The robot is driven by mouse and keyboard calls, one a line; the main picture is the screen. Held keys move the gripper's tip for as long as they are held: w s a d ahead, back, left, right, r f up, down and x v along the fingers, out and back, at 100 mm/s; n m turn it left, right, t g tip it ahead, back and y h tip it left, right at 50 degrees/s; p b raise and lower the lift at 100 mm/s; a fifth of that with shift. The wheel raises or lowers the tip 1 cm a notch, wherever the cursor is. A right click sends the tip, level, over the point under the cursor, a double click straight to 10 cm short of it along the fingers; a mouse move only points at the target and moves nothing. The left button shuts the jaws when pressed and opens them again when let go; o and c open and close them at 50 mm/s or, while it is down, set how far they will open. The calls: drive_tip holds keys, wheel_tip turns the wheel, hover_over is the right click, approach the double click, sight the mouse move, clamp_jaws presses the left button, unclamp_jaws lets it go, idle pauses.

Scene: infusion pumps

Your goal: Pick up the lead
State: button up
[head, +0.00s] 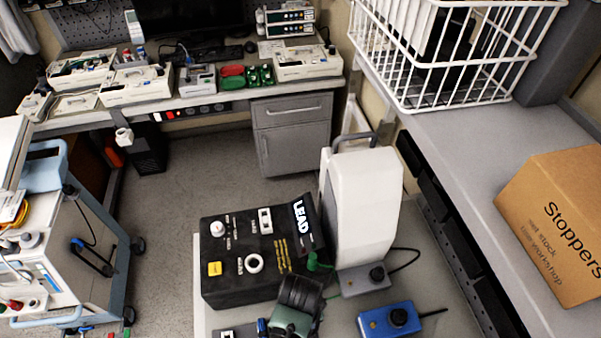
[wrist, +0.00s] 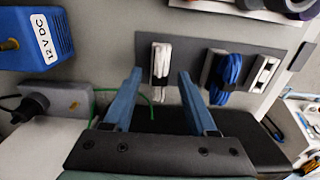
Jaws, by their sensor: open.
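A black box (head: 262,250) carries the label LEAD in the head view; its dark side shows at the bottom of the wrist view. A thin green wire (wrist: 150,103) runs by the grey unit. Which of these is the task's lead I cannot tell. My gripper (wrist: 160,73) is open and empty, its blue fingertips on either side of the white coil's view. Whether they touch it is unclear. My wrist hides part of the bench in the head view.
A blue 12 V DC box (head: 389,320) and a grey unit (head: 365,280) stand to the right. A tall white device (head: 360,205) stands behind them. A cardboard box (head: 555,225) and a wire basket (head: 450,55) are on the right counter. Open floor lies beyond the bench.

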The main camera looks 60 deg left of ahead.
drive_tip(key=shift+f, duration=0.45)
clamp_jaws()
